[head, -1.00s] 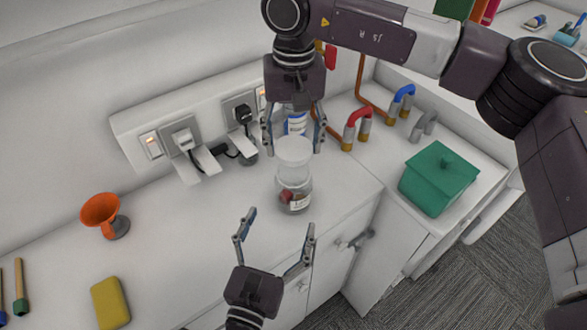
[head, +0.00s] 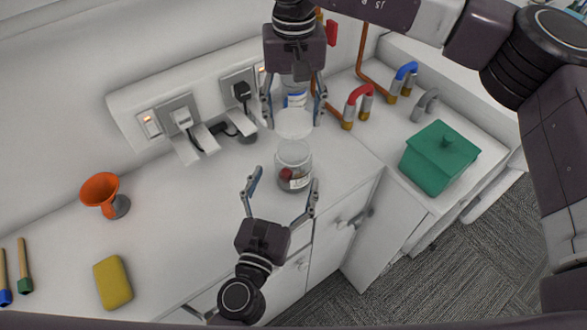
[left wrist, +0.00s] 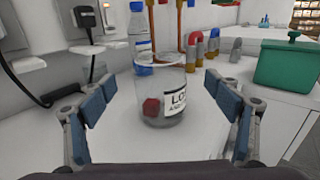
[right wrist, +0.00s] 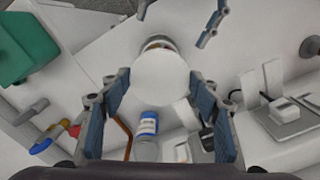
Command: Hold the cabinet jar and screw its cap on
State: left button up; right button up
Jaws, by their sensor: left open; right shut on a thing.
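The clear glass jar (head: 293,163) stands upright on the white counter with a dark red thing inside and a white label; it also shows in the left wrist view (left wrist: 163,98). My left gripper (head: 286,178) is open, its fingers on the jar's near side, reaching toward either side of it without gripping. My right gripper (head: 293,108) is shut on the round white cap (head: 294,124), holding it over the jar. The cap fills the middle of the right wrist view (right wrist: 161,80) and hides most of the jar.
A blue-labelled bottle (right wrist: 148,124) stands behind the jar. Red, blue and grey pipe fittings (head: 406,76) and a green lidded box (head: 438,158) are on the right. Plugs and cords line the wall.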

aim_at(298, 144)
pick_arm(q)
jog(key=shift+x, duration=3.85)
pick_arm(e)
jog(key=shift+w, duration=0.1)
pick_arm(q)
jog(key=shift+f, duration=0.1)
jog(key=shift+a, duration=0.1)
jog(key=c, duration=1.8)
pick_arm(e)
jog(key=shift+f, duration=2.55)
jog(key=shift+f, duration=0.9)
jog(key=shift+f, duration=0.55)
